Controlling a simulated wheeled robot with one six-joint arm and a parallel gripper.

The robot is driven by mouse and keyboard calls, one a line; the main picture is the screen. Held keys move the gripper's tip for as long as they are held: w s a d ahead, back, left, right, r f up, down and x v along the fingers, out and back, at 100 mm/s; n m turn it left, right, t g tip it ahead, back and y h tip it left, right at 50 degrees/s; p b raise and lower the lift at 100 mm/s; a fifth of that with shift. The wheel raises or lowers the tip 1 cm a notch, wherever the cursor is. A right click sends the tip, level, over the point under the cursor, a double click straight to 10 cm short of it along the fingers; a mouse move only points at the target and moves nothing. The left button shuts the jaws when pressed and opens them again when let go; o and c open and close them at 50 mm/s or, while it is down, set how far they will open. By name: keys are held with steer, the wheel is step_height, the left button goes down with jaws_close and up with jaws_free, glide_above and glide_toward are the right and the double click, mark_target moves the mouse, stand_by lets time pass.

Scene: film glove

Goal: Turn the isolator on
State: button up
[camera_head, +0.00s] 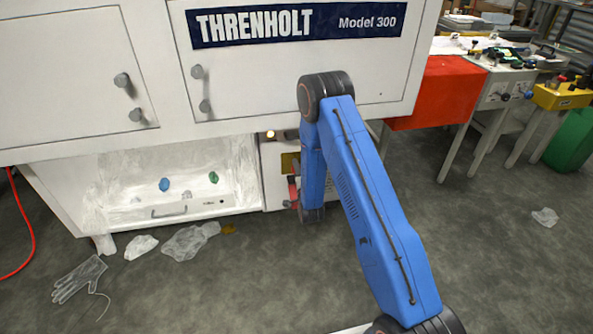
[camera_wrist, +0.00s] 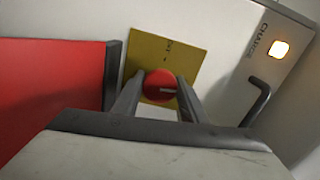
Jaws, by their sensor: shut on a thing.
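The isolator is a round red knob (camera_wrist: 160,92) with a short pale mark lying roughly level across it. It sits on a yellow plate (camera_wrist: 186,60) on the white machine's panel. In the wrist view my gripper (camera_wrist: 161,86) has one grey finger on each side of the knob, shut on it. In the head view the yellow plate (camera_head: 288,162) shows just left of my blue arm. The arm hides most of that panel, and the knob and my fingertips cannot be made out there.
A lit lamp (camera_wrist: 280,49) and a dark bent handle (camera_wrist: 259,103) are right of the plate. A large red surface (camera_wrist: 52,80) fills the wrist view's left. Crumpled clear film (camera_head: 185,242) and a glove (camera_head: 78,279) lie on the floor by an open white compartment (camera_head: 225,160).

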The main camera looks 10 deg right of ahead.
steer(key=shift+m, duration=0.6)
steer(key=o, duration=1)
steer(key=s, duration=1.7)
steer(key=shift+s, duration=0.25)
steer(key=shift+w, duration=0.1)
